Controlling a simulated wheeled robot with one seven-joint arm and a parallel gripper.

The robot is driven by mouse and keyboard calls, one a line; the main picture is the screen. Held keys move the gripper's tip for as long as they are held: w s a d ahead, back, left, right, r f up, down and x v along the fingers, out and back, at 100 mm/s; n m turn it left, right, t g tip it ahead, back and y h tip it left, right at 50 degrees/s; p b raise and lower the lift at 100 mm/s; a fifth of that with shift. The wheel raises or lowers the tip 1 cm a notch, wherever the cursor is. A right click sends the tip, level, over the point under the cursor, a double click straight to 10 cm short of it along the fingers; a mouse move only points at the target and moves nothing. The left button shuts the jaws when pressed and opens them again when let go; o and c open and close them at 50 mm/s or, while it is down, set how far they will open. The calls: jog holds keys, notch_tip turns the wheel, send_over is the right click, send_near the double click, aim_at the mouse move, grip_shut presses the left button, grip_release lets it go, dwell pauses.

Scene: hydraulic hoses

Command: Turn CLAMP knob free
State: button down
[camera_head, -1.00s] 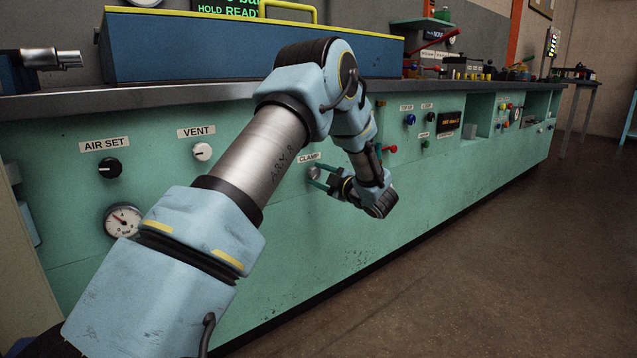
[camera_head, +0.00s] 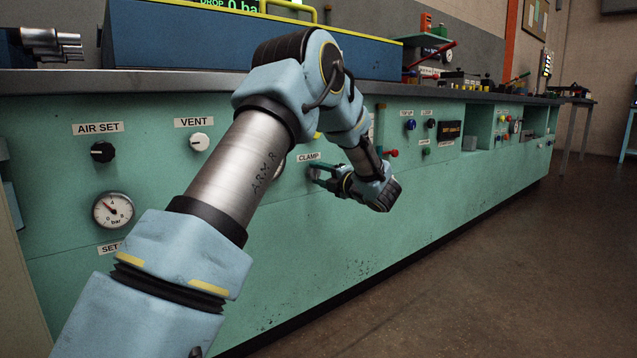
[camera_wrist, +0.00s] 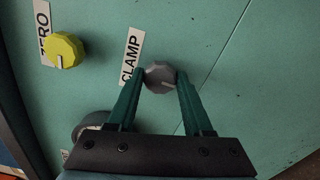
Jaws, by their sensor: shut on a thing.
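The CLAMP knob (camera_wrist: 160,76) is a grey round knob with a pale pointer line, on the green panel beside the CLAMP label (camera_wrist: 131,55). In the wrist view, my gripper (camera_wrist: 160,80) has its two green fingers on either side of the knob, shut on it. In the head view, my gripper (camera_head: 316,174) is at the panel just under the CLAMP label (camera_head: 309,156); the knob is mostly hidden there by the fingers.
A yellow ZERO knob (camera_wrist: 64,49) sits left of the CLAMP knob in the wrist view. The AIR SET knob (camera_head: 102,152), VENT knob (camera_head: 199,141) and a gauge (camera_head: 113,210) are on the panel at left. The floor at right is clear.

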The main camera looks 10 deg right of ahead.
jog(key=shift+f+n, duration=0.1)
jog(key=shift+n, duration=0.2)
jog(key=shift+c, duration=1.5)
grip_release()
jog(key=p+v, duration=0.2)
jog(key=v, duration=0.8)
jog(key=shift+s+d+p, duration=0.2)
jog(key=shift+s+p, duration=0.15)
